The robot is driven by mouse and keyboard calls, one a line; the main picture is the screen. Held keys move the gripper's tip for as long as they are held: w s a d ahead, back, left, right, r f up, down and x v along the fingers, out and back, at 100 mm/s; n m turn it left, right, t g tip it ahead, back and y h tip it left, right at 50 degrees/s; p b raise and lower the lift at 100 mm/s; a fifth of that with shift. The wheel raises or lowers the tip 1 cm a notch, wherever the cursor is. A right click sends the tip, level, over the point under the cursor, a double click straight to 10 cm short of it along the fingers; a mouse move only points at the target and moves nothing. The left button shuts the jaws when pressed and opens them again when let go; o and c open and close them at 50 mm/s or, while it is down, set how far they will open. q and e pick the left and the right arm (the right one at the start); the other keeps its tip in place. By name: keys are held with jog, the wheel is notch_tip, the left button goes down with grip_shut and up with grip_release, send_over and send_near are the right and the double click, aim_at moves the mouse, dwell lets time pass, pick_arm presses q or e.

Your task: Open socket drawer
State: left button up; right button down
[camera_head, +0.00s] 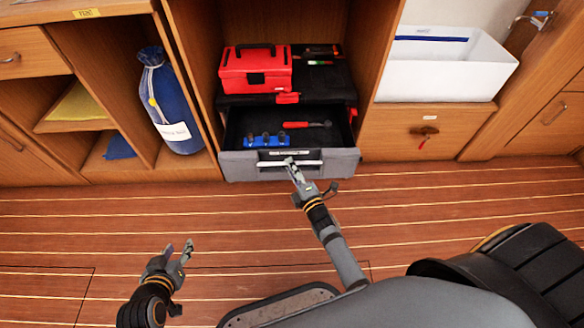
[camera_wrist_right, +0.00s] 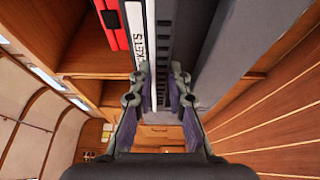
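The grey socket drawer (camera_head: 232,165) is pulled out below the shelf in the middle of the cabinet. Inside lie a blue socket rail (camera_head: 266,141) and a red-handled ratchet (camera_head: 305,124). A pale bar handle (camera_head: 310,163) runs along its front. My right gripper (camera_head: 290,164) is at this handle. In the right wrist view, its fingers (camera_wrist_right: 157,72) stand on either side of the handle (camera_wrist_right: 151,40), with a visible gap between them. Whether a finger touches the handle is unclear. My left gripper (camera_head: 180,249) is open and empty over the floor, away from the drawer.
A red toolbox (camera_head: 257,72) stands on the black surface above the drawer. A blue bag (camera_head: 170,105) stands in the compartment to the left. A white bin (camera_head: 440,70) sits on the cabinet to the right. The wooden floor (camera_head: 120,215) in front is clear.

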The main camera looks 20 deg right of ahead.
jog(key=c, duration=1.3)
grip_release()
jog(key=s, duration=0.4)
jog(key=s+d, duration=0.1)
jog(key=s, duration=0.7)
jog(key=shift+d, duration=0.15)
jog(key=shift+w+d, duration=0.1)
